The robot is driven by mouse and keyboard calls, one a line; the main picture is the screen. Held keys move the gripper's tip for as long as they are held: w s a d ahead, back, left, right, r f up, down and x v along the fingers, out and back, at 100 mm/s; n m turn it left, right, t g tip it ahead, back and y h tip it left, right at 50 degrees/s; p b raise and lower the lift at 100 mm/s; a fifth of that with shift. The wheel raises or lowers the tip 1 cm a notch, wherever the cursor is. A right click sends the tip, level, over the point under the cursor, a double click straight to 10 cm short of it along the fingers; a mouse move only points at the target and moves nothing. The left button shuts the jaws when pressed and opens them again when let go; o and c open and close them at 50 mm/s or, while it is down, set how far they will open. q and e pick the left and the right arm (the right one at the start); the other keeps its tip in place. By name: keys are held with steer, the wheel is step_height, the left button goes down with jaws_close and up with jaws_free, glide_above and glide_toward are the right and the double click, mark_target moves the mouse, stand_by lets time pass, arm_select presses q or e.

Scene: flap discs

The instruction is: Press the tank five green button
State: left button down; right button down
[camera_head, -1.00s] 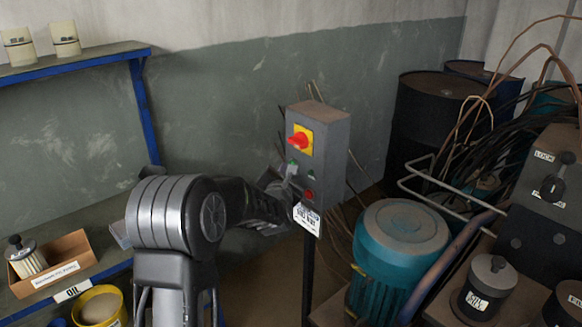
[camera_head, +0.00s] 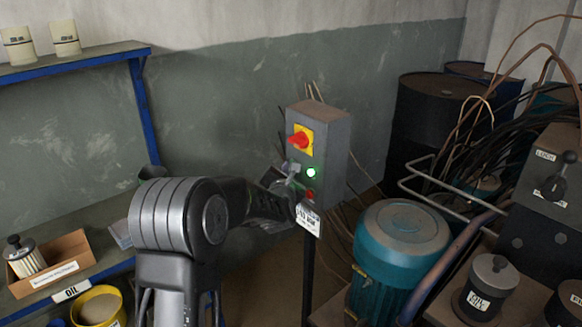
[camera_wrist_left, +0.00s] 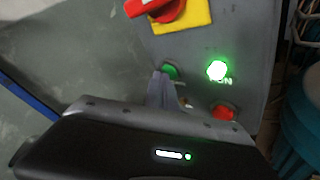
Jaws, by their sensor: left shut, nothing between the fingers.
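The grey control box (camera_head: 328,150) stands on a post in the middle of the head view. A green button (camera_wrist_left: 170,71) sits on its face in the left wrist view, partly hidden by my fingers. To its right a round green light (camera_head: 312,173) glows brightly; it also shows in the left wrist view (camera_wrist_left: 217,70). My left gripper (camera_head: 291,171) is shut and empty, its fingertips (camera_wrist_left: 163,78) at the green button. I cannot tell whether they touch it. My right gripper is not in view.
A red button (camera_wrist_left: 223,112) sits below the light, and a red rotary switch (camera_head: 299,140) on a yellow plate above. A white label (camera_head: 307,219) hangs under the box. A teal motor (camera_head: 400,240) stands to the right, a blue-edged shelf (camera_head: 75,60) to the left.

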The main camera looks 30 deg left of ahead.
arm_select(q)
steer(key=shift+s+a+b, duration=0.2)
steer(key=shift+s+b, duration=0.6)
steer(key=shift+s, duration=0.1)
steer(key=s+b, duration=0.1)
steer(key=s, duration=0.1)
steer(key=s+a+b, duration=0.1)
steer(key=s+b, duration=0.1)
steer(key=shift+s+a+b, duration=0.2)
steer(key=shift+s+b, duration=0.1)
steer(key=shift+s, duration=0.05)
stand_by(0.9)
